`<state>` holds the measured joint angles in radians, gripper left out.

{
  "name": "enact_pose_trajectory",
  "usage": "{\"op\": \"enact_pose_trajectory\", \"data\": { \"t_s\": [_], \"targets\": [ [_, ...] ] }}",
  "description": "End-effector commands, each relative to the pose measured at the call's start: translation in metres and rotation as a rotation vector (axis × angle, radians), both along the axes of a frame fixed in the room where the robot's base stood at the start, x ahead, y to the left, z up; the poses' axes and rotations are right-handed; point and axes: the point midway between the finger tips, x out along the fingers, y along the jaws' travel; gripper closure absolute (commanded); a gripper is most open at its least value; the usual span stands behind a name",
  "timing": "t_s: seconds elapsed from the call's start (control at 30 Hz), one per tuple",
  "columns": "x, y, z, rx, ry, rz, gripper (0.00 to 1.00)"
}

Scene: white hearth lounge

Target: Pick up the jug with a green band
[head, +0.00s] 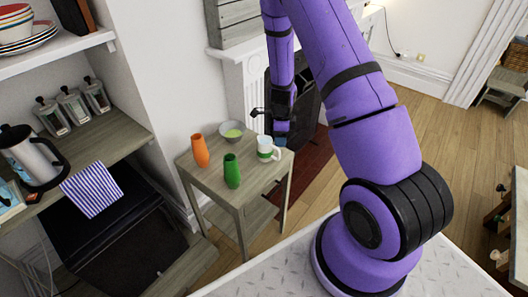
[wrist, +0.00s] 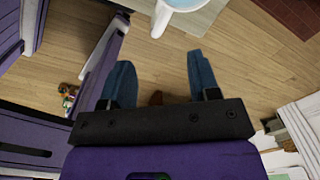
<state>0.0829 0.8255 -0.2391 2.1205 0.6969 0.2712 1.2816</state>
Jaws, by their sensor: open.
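The jug with a green band (head: 264,148) stands upright on a small wooden table (head: 214,184), near its right edge. It is white with a handle on its right side. In the wrist view, part of a white vessel with a handle (wrist: 160,20), apparently the jug, shows at the top edge, cut off by the frame. My gripper (wrist: 160,72) is open and empty, its two blue-padded fingers spread over floor. In the head view my gripper (head: 271,126) is beside and slightly behind the jug, overlapping it closely; I cannot tell the exact gap.
An orange vase (head: 200,151), a green vase (head: 232,171) and a pale bowl (head: 231,131) share the table, left of the jug. A dark fireplace (head: 304,105) lies behind my arm. Shelves with a kettle (head: 35,158) and canisters (head: 73,106) stand at left.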

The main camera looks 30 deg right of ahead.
Motion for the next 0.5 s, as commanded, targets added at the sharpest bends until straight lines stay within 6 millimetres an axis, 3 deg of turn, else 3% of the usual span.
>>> {"op": "enact_pose_trajectory", "data": {
  "t_s": [0.2,0.5],
  "targets": [
    [-0.001,0.0,-0.033,0.002,0.002,-0.001,0.44],
    [0.0,0.0,-0.054,0.003,0.0,0.0,0.44]
  ]
}}
